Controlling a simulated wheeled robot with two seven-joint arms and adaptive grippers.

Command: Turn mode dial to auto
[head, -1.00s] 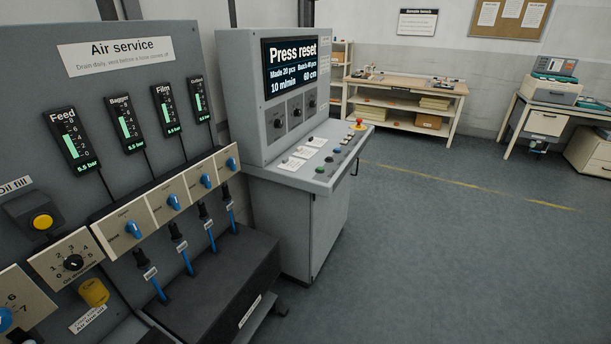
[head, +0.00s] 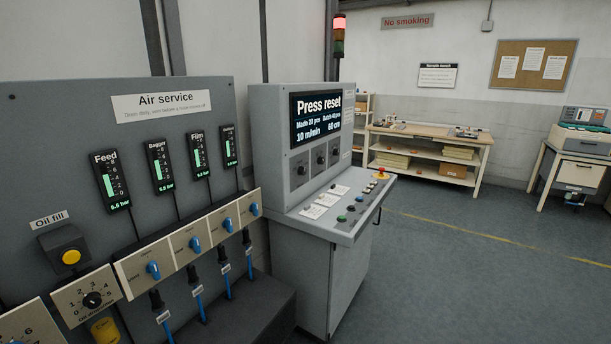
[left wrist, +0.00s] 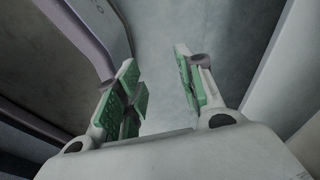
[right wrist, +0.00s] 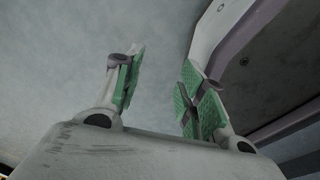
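The control console (head: 300,240) stands right of the air service panel. Its screen (head: 316,117) reads "Press reset", "Made 20 pcs", "Batch 40 pcs", "10 m/min", "60 cm". Below the screen are three dark dials; the left (head: 301,168), middle (head: 319,159) and right (head: 335,153) ones have labels too small to read, so I cannot tell which is the mode dial. My left gripper (left wrist: 160,88) is open and empty in the left wrist view. My right gripper (right wrist: 158,88) is open and empty in the right wrist view. Neither gripper shows in the head view.
The air service panel (head: 60,130) fills the left side, with several gauges and blue knobs. The console's sloped desk (head: 350,215) carries buttons and a red mushroom button (head: 381,173). A workbench (head: 425,130) stands behind. Grey floor (head: 470,280) is clear on the right.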

